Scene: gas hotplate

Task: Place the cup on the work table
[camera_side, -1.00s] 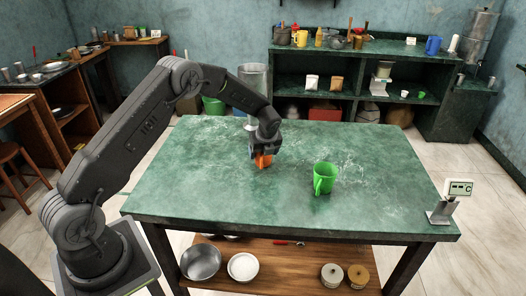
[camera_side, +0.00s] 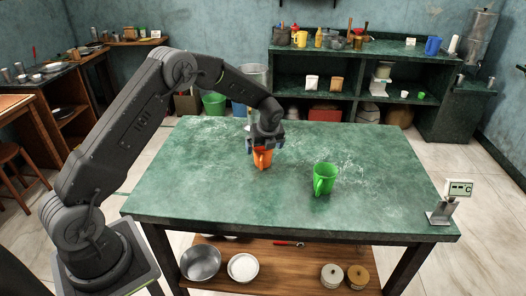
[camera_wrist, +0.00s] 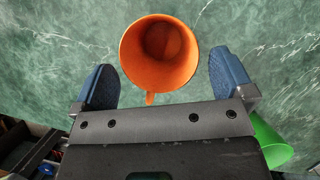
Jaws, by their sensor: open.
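An orange cup (camera_side: 262,160) stands upright on the green work table (camera_side: 215,195), left of its middle. My gripper (camera_side: 266,146) is just above the orange cup, pointing down, with its fingers spread. In the wrist view, the orange cup (camera_wrist: 160,55) shows its open top and empty inside, with its handle toward me. The blue fingers of my gripper (camera_wrist: 165,85) stand apart on either side, with gaps to the cup. A green cup (camera_side: 324,178) stands upright to the right; part of it also shows at the lower right of the wrist view (camera_wrist: 268,143).
A small display on a stand (camera_side: 443,205) is at the table's right corner. A lower shelf (camera_side: 300,270) carries bowls and jars. A shelf unit (camera_side: 350,62) stands behind. The table's front and left are clear.

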